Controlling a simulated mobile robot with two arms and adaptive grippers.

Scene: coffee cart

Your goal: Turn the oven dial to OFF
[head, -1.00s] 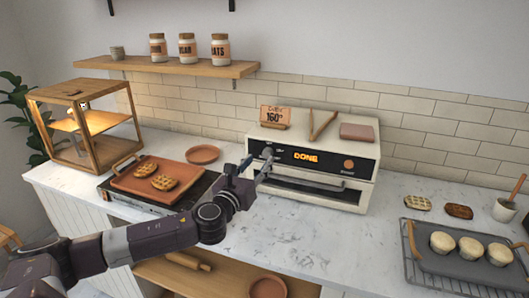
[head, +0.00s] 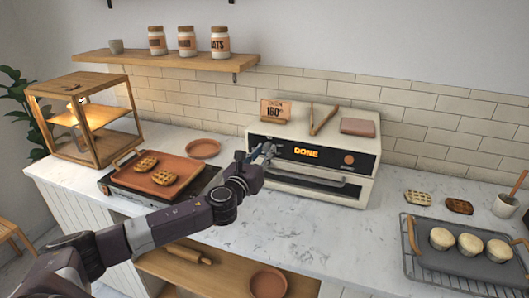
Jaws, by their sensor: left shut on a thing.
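The white oven (head: 360,195) stands at the back of the counter. Its black front panel shows orange letters reading DONE (head: 306,153), with an orange-brown knob (head: 348,159) to the right of them. My left gripper (head: 266,150) is at the left end of the panel. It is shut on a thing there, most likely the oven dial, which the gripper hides. I cannot read the dial's pointer or its markings. My right gripper is not in view.
A card (head: 275,110), tongs (head: 322,119) and a brown block (head: 357,127) lie on the oven. The oven handle (head: 310,180) sticks out below the panel. A terracotta tray (head: 130,183) with waffles is left; a grey muffin tray (head: 425,255) is right. The front middle counter is clear.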

